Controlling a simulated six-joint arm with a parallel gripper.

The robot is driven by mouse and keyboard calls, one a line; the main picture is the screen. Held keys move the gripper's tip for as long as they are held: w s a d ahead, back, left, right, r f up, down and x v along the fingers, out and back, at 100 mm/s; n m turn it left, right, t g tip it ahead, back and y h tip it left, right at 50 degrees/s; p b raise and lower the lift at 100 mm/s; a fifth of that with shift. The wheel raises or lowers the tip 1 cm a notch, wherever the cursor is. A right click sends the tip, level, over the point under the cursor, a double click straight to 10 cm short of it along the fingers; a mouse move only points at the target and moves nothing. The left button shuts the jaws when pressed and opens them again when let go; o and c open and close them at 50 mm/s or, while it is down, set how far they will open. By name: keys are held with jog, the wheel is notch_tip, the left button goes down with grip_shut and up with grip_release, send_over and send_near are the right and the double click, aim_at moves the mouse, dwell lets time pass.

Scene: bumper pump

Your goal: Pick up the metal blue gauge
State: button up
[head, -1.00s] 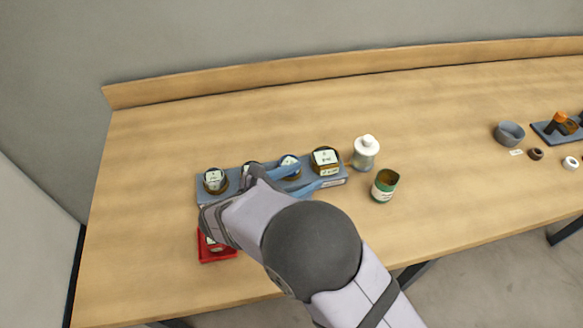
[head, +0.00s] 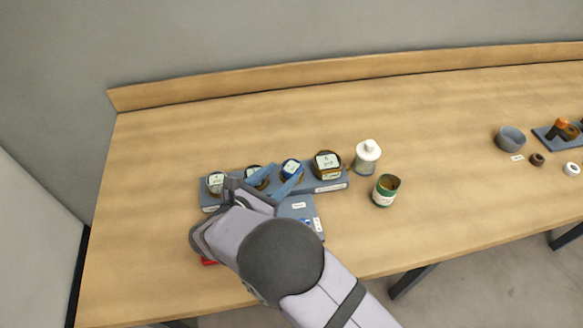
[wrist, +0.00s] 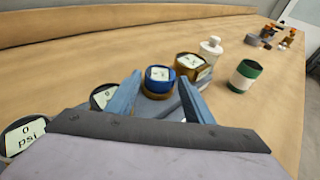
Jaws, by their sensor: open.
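The blue gauge (head: 291,168) has a white dial and sits in the grey-blue rack (head: 331,186), third from the left in its row. In the wrist view, the blue gauge (wrist: 159,80) lies ahead, between and slightly beyond the fingertips, with a brownish base below it. My gripper (head: 289,171) is open with its blue fingers pointing toward this gauge. In the wrist view, my gripper (wrist: 160,78) holds nothing. Whether the fingers touch the gauge cannot be told.
Other gauges flank it: a brass one (head: 327,164) at right, dark-rimmed ones (head: 216,183) at left. A white bottle (head: 367,157) and green can (head: 386,190) stand right. A labelled grey-blue plate (head: 310,212) lies in front. A red tray (head: 208,262) is mostly hidden.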

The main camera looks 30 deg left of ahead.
aim_at(292, 165)
jog(key=shift+p+x, duration=0.85)
jog(key=shift+x, duration=1.3)
jog(key=c, duration=0.9)
jog(key=shift+r, duration=0.1)
notch_tip(292, 165, up, 10)
jog(key=b, duration=0.2)
jog(key=shift+b, duration=0.4)
